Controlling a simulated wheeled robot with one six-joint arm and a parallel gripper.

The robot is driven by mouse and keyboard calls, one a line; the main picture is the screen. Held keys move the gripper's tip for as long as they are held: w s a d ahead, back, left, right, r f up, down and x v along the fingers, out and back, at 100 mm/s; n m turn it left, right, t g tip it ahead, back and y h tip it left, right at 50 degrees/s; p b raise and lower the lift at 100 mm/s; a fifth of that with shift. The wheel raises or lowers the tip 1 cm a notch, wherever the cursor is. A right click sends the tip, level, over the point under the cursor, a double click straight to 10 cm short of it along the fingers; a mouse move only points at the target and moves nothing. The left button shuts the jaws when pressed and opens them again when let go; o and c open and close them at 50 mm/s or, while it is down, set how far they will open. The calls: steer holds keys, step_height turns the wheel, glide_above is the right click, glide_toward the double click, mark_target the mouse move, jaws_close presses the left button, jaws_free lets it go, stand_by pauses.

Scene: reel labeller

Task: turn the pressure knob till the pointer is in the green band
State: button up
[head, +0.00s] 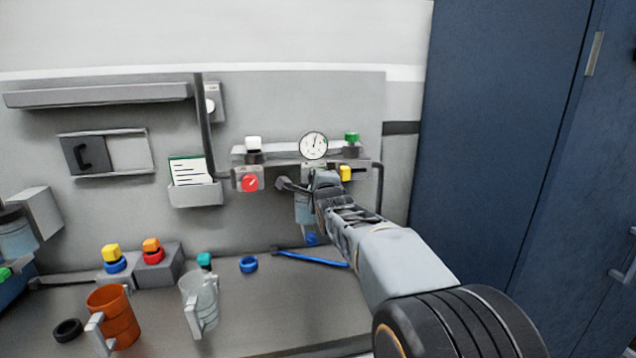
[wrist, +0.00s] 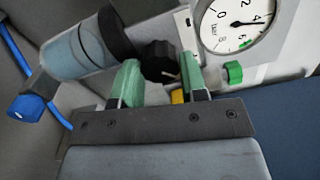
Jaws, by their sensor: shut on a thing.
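The black pressure knob (wrist: 158,62) sits between the two green fingertips of my gripper (wrist: 160,75) in the wrist view. My gripper is shut on the knob; in the head view my gripper (head: 325,182) covers it. The round white gauge (wrist: 243,24) is above and right of the knob in the wrist view, and above my gripper in the head view (head: 313,146). Its dark pointer lies near the 4 mark. The short green band (wrist: 246,43) is at the dial's lower edge, and the pointer appears outside it.
A clear filter bowl (wrist: 78,52) with a blue drain (wrist: 26,107) hangs left of the knob. A green cap (wrist: 233,72) and a yellow part (wrist: 178,97) are close to the right finger. A red dial (head: 250,183) is left on the panel. Mugs stand on the bench.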

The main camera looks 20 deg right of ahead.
stand_by(0.3)
steer(key=o, duration=0.9)
steer(key=shift+s, duration=0.1)
steer(key=s+a, duration=0.1)
steer(key=s, duration=0.8)
steer(key=s+a+b, duration=0.1)
steer(key=s, duration=0.3)
steer(key=shift+s+a, duration=0.2)
steer(key=shift+a, duration=0.15)
